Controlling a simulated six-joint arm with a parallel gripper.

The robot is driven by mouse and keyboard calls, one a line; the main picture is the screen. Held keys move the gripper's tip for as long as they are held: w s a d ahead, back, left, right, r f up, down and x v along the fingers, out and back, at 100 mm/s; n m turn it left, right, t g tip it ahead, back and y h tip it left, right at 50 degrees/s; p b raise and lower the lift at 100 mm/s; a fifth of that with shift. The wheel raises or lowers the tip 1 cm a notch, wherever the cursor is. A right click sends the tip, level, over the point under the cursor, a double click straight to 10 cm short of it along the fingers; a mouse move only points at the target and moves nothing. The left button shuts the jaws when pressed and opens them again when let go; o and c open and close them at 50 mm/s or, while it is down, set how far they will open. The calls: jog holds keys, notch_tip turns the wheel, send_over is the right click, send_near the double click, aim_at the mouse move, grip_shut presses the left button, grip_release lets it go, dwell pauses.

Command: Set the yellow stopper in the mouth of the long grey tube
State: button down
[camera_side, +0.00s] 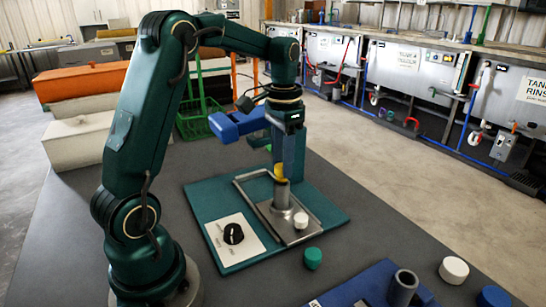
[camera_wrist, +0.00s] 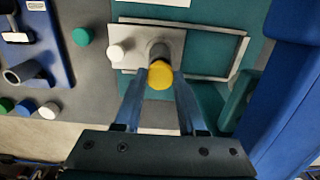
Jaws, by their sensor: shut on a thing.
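My gripper (camera_wrist: 158,76) is shut on the yellow stopper (camera_wrist: 160,75), which shows between the fingertips. In the side view the yellow stopper (camera_side: 279,171) is right at the top of an upright grey tube (camera_side: 281,195). I cannot tell whether it sits in the mouth or just above it. The tube stands on a grey metal plate (camera_side: 298,232); in the wrist view the tube (camera_wrist: 157,50) is partly hidden behind the stopper.
A white stopper (camera_side: 301,220) is on the plate beside the tube. A green stopper (camera_side: 313,258) and a larger white one (camera_side: 453,269) lie on the dark table.

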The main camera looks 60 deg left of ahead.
jog(key=shift+f, duration=0.7)
dwell(0.5)
dwell(0.3)
grip_release()
jog(key=shift+r, duration=0.1)
jog(key=shift+r, duration=3.95)
